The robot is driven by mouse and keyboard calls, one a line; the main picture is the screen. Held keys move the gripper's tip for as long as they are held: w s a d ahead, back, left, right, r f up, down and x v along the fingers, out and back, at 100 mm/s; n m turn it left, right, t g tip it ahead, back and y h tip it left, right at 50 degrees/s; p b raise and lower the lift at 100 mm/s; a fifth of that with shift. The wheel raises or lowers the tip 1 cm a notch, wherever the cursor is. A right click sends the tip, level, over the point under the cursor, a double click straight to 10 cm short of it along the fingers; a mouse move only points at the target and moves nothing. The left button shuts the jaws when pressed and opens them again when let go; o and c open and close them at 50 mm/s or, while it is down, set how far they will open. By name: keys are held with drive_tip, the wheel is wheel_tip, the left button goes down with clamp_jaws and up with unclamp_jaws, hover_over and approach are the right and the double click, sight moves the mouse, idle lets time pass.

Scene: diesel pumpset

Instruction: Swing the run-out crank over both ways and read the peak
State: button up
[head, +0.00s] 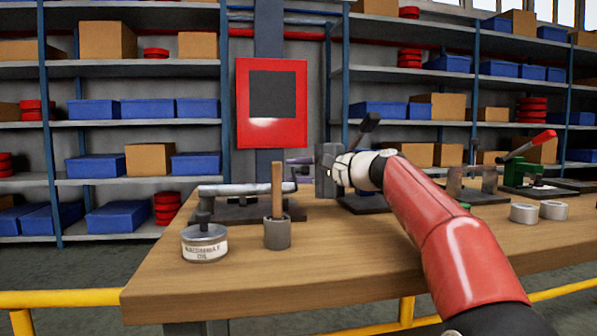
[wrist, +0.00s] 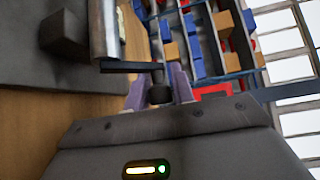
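The run-out rig lies on the bench as a silver shaft (head: 245,189) on a dark base. In the wrist view the shaft (wrist: 103,28) ends in a black crank arm (wrist: 130,66) with a dark round knob (wrist: 160,94). My gripper (head: 298,163) is at the shaft's right end. In the wrist view its two purple fingers (wrist: 160,88) stand on either side of the knob and appear closed on it. The finger contact is partly hidden. No dial face or peak reading can be made out.
An oil tin (head: 204,242) and a grey pot (head: 277,233) with a wooden handle stand at the bench's front left. A dark tilted lever (head: 365,130) rises behind my gripper. The front middle bench (head: 345,255) is clear.

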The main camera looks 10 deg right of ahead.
clamp_jaws()
drive_tip(key=p, duration=0.3)
drive_tip(key=shift+w+r+m+g, duration=0.15)
drive_tip(key=shift+r+m+g, duration=0.05)
drive_tip(key=shift+m+g, duration=0.2)
drive_tip(key=p, duration=0.3)
drive_tip(key=f+m+g+h+p, duration=0.1)
drive_tip(key=p, duration=0.2)
drive_tip(key=shift+w+f+g, duration=0.1)
drive_tip(key=shift+w+g, duration=0.1)
drive_tip(key=shift+g, duration=0.1)
drive_tip(key=shift+f+m+g+h+p, duration=0.35)
drive_tip(key=shift+f+p, duration=0.25)
drive_tip(key=shift+p, duration=0.2)
drive_tip(key=shift+o, duration=2.1)
unclamp_jaws()
drive_tip(key=shift+d, duration=0.1)
drive_tip(key=s+d, duration=0.3)
drive_tip(key=s+d+b, duration=0.1)
drive_tip(key=s+d, duration=0.2)
drive_tip(key=d, duration=0.1)
drive_tip(key=s+d+r, duration=0.1)
drive_tip(key=s+d, duration=0.2)
drive_tip(key=d, duration=0.1)
drive_tip(key=shift+s+b, duration=0.35)
